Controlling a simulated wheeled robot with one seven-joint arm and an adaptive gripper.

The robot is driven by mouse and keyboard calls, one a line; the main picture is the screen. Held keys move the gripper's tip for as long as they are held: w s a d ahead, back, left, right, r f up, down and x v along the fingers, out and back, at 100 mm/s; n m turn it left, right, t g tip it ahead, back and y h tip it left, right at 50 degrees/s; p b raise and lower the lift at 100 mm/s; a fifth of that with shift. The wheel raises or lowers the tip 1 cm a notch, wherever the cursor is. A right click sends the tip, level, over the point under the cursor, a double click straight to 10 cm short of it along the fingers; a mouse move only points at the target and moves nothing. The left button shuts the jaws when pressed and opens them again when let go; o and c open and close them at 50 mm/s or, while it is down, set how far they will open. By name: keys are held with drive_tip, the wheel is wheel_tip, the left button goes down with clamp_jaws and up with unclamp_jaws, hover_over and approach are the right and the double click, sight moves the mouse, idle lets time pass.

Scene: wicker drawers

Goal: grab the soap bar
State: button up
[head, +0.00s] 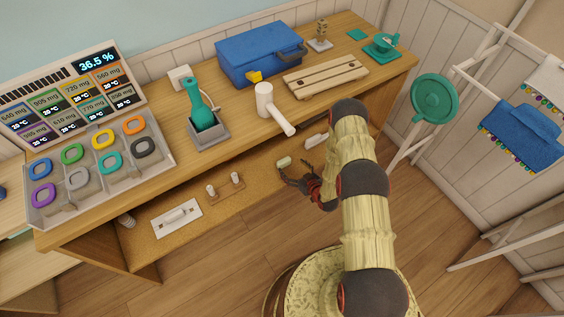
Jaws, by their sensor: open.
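A small pale, rounded bar that looks like the soap bar (284,161) lies on the lower wooden shelf, under the front edge of the worktop. My gripper (285,174) is open and empty, with its dark fingers just below the bar in the picture. The fingers point left and look apart from the bar, though I cannot tell the exact gap. My straw-coloured arm comes in from the lower right.
The worktop (232,142) overhangs the shelf. A white object (316,141) lies right of the bar. A small wooden stand (226,188) and white plate with handle (177,218) lie left.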

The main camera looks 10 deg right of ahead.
sight(285, 161)
drive_tip(key=b+x, duration=0.1)
drive_tip(key=x, duration=0.1)
drive_tip(key=b+x, duration=0.1)
drive_tip(key=x, duration=0.1)
drive_tip(key=b+x, duration=0.1)
drive_tip(key=x, duration=0.2)
drive_tip(key=shift+s+a, duration=0.15)
drive_tip(key=shift+a, duration=0.1)
drive_tip(key=shift+w+b, duration=0.3)
drive_tip(key=shift+b, duration=0.05)
drive_tip(key=c, duration=0.4)
drive_tip(key=c, duration=0.9)
